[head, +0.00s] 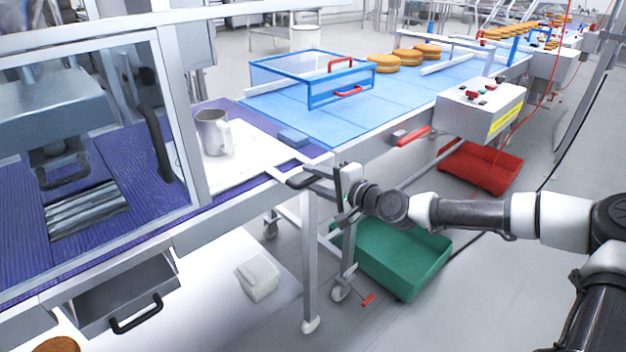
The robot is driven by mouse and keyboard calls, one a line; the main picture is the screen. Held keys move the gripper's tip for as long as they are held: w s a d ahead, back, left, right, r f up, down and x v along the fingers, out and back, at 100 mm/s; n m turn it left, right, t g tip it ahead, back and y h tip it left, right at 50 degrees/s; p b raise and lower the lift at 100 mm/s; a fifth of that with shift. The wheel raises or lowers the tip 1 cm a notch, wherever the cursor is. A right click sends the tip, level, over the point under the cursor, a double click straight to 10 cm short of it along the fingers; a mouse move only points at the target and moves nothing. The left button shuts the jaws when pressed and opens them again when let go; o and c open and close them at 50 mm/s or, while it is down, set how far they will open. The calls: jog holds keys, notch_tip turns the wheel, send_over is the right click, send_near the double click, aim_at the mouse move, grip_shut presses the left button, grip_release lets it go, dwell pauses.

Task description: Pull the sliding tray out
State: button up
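The sliding tray (245,168) is a flat white board in the purple-and-blue work surface, right of the glass-fronted machine. A grey metal jug with a white handle (212,135) stands upright on it. A dark handle (292,181) sticks out from the tray's front right corner. My gripper (325,184) comes in from the right at the handle's height, with its fingers at or very near the handle's right end. The fingers are small and overlap the handle, so I cannot tell whether they are closed on it.
A clear blue-framed box (312,78) with red handles stands behind. A blue block (293,138) lies beside the tray. A green crate (395,262) and a red crate (478,170) are on the floor. A table leg (310,260) stands below my gripper.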

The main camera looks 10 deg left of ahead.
jog(key=shift+s, duration=0.1)
jog(key=p+v, duration=0.2)
jog(key=v, duration=1.5)
jog(key=shift+d+r, duration=0.1)
